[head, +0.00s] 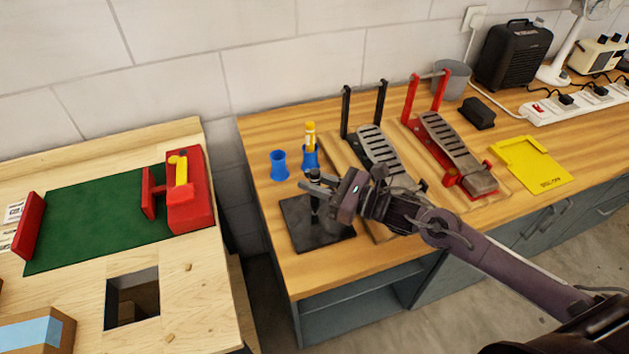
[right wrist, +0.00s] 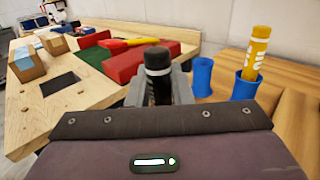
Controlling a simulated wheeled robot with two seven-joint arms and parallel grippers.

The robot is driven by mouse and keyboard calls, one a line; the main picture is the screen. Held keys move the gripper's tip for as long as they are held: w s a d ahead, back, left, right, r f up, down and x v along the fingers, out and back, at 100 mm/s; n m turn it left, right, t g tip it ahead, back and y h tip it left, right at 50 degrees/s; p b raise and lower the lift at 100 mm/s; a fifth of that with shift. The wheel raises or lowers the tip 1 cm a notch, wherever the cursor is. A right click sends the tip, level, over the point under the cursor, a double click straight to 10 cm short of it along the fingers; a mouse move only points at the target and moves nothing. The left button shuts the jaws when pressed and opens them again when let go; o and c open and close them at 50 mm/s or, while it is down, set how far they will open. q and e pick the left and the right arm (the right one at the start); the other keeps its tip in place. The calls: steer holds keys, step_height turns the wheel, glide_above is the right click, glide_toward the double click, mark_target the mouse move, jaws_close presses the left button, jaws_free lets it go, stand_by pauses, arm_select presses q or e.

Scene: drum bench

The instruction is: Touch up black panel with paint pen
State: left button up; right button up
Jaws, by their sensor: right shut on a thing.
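The black panel (head: 333,234) lies flat near the left front corner of the drum bench. My right gripper (head: 318,189) is over the panel's back part, shut on a black pen (head: 315,174). The pen is roughly upright, and its black upper end also shows between the fingers in the right wrist view (right wrist: 157,62). Its lower end points down at the panel; I cannot tell whether it touches. A blue cup (head: 279,165) behind the panel looks empty. A second blue cup (head: 310,160) holds a yellow pen (head: 310,133). My left gripper is out of view.
A black pedal (head: 378,148) and a red pedal (head: 450,143) stand right of the panel. A yellow plate (head: 535,165) lies farther right. On the left, across a gap, a wooden table carries a red vise-like fixture (head: 190,205) and green mat (head: 90,220).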

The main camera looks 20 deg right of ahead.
mark_target(314, 171)
steer(key=shift+r, duration=0.1)
stand_by(0.6)
steer(key=shift+r+p, duration=1.3)
steer(key=shift+r, duration=1.1)
